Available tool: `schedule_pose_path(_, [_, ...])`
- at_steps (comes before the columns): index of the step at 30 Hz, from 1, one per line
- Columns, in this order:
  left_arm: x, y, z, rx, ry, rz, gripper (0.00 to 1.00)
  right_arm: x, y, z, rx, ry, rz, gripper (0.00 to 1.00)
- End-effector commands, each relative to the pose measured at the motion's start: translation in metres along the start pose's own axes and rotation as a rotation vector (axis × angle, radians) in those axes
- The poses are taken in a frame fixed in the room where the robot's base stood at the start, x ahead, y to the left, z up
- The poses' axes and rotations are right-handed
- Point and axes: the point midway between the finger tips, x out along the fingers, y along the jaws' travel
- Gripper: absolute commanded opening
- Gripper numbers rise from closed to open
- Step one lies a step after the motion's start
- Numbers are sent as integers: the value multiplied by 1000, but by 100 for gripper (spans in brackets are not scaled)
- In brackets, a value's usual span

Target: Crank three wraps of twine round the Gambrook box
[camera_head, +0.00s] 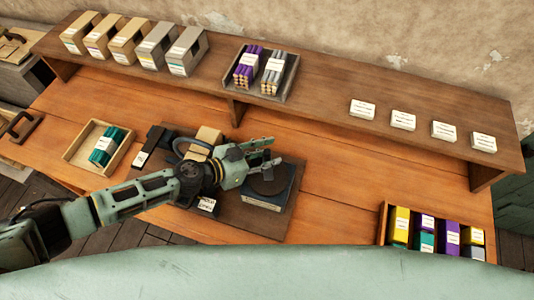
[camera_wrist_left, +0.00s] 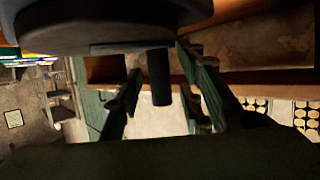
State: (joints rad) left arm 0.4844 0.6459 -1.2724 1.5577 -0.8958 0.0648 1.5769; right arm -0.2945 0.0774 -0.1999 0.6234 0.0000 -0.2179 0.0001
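My left gripper (camera_head: 267,153) reaches in from the left over a dark round disc (camera_head: 270,184) on a dark blue, labelled base (camera_head: 262,205). In the left wrist view the dark disc (camera_wrist_left: 100,25) fills the upper left, with a black peg (camera_wrist_left: 160,78) standing out from it. The peg lies between my two spread fingers, with a gap visible on each side. A tan box (camera_head: 208,136) with a white label sits behind my wrist, partly hidden; I cannot read whether it is the Gambrook box. My right gripper is not in view.
A shelf at the back holds several boxes (camera_head: 129,38), a tray of purple and grey bundles (camera_head: 290,88) and white labels. A wooden tray (camera_head: 85,148) with green items stands left. A crate (camera_head: 383,222) of coloured packs stands front right. The right table middle is clear.

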Motion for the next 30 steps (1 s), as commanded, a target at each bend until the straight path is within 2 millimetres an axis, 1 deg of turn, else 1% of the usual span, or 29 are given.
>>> schedule_pose_path(1, [0,0,0,0,0,0,28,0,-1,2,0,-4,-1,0])
schedule_pose_path(6, [0,0,0,0,0,0,14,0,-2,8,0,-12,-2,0])
schedule_pose_path(11, [0,0,0,0,0,1,0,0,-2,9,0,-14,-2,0])
schedule_pose_path(22, [1,1,0,8,-1,29,0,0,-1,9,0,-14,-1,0])
schedule_pose_path(26, [3,2,-1,29,0,79,0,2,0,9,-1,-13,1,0])
schedule_pose_path(30, [7,4,-2,67,0,166,0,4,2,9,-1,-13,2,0])
